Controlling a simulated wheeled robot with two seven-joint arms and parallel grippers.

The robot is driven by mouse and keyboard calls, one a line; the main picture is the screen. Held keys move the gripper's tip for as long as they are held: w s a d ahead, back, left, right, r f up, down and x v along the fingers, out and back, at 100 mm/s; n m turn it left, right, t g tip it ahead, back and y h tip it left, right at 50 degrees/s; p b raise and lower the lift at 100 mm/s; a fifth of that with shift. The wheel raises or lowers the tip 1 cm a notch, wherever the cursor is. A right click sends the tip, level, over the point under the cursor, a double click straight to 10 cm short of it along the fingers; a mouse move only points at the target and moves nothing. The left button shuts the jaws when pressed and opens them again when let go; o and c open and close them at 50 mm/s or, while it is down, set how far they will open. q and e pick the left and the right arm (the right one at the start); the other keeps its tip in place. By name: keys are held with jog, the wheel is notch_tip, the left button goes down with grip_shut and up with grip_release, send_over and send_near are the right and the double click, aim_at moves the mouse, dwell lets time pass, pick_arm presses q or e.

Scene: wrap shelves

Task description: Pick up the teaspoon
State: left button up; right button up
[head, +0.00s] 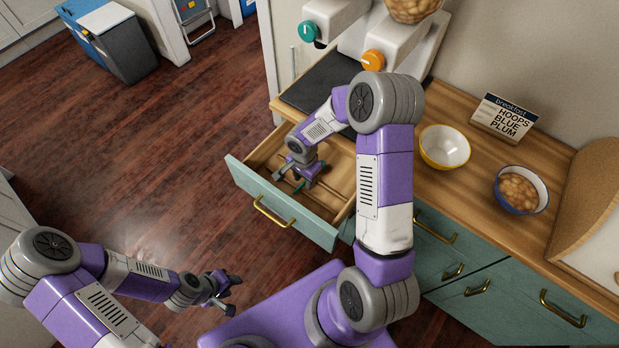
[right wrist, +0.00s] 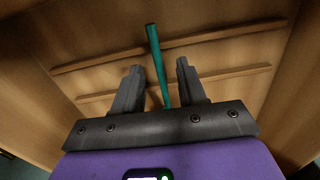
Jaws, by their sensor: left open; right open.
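A thin teal handle, which looks like the teaspoon (right wrist: 157,61), lies in the open drawer (head: 287,208). Its upper end is bare in the right wrist view. Its lower end is hidden behind my gripper, so the bowl does not show. My right gripper (right wrist: 159,68) is open over it, one finger on each side of the handle, with gaps between. In the head view my right gripper (head: 291,180) is down inside the drawer, and a small teal piece shows beside it. My left gripper (head: 229,291) is open and empty over the floor, away from the drawer.
The drawer has wooden walls and low divider strips (right wrist: 200,75). On the wooden counter (head: 462,190) stand a yellow bowl (head: 444,147), a blue-rimmed bowl of food (head: 520,190), a breakfast sign (head: 502,118) and white dispensers (head: 385,50).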

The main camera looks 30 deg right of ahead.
grip_shut()
dwell(0.4)
